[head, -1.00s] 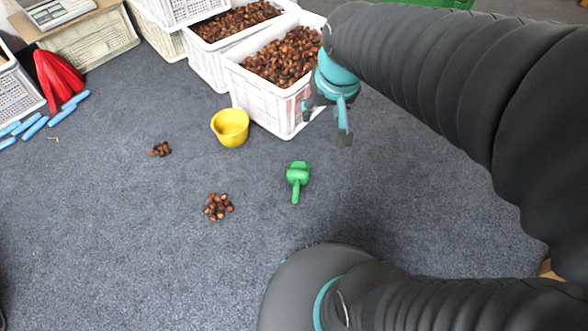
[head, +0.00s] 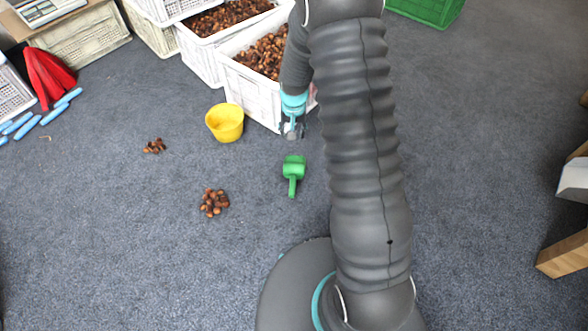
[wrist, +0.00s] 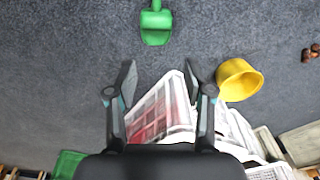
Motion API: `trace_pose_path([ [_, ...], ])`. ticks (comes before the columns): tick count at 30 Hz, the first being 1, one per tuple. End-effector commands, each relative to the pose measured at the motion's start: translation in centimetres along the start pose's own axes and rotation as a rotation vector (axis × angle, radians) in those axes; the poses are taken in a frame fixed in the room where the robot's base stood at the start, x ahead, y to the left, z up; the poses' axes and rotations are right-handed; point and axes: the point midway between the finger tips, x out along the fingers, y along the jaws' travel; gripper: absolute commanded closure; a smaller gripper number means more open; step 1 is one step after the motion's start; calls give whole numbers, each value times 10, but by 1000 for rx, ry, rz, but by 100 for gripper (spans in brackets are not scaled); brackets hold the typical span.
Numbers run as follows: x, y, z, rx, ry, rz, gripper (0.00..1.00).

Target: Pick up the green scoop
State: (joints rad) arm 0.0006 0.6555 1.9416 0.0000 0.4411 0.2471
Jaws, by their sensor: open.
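The green scoop (head: 293,170) lies on the grey carpet in front of the white crates, its handle pointing toward my base. In the wrist view the scoop (wrist: 156,26) shows at the top, beyond my fingertips, with its handle cut off by the frame edge. My gripper (head: 291,130) is open and empty, just behind the scoop in the head view and apart from it. In the wrist view its two fingers (wrist: 161,80) are spread wide with nothing between them.
A yellow cup (head: 225,123) stands left of the scoop. Small chestnut piles (head: 214,202) lie on the carpet. A white crate (head: 250,95) full of chestnuts stands close behind my gripper. A green crate (head: 428,10) is at the back right. Carpet around the scoop is clear.

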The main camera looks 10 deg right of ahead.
Motion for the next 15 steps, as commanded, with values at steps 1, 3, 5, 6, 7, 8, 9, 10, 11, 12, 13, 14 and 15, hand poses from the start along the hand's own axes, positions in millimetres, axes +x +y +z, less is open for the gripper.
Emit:
trace_pose_path([
  [1, 29, 0, 2, 9, -22, 6, 48],
  [3, 61, 1, 4, 21, -40, 11, 48],
  [5, 87, 2, 6, 31, -56, 15, 48],
  [6, 102, 2, 8, 38, -63, 17, 48],
  [7, 113, 3, 10, 42, -69, 19, 48],
  [8, 123, 3, 12, 46, -75, 21, 48],
  [9, 134, 4, 14, 50, -81, 23, 48],
  [10, 142, 4, 16, 53, -84, 24, 48],
  [11, 149, 4, 17, 56, -88, 25, 48],
  [12, 157, 5, 19, 59, -92, 26, 48],
  [13, 161, 5, 20, 61, -95, 27, 48],
  [14, 165, 6, 21, 63, -97, 28, 48],
  [15, 169, 6, 22, 64, -98, 28, 48],
])
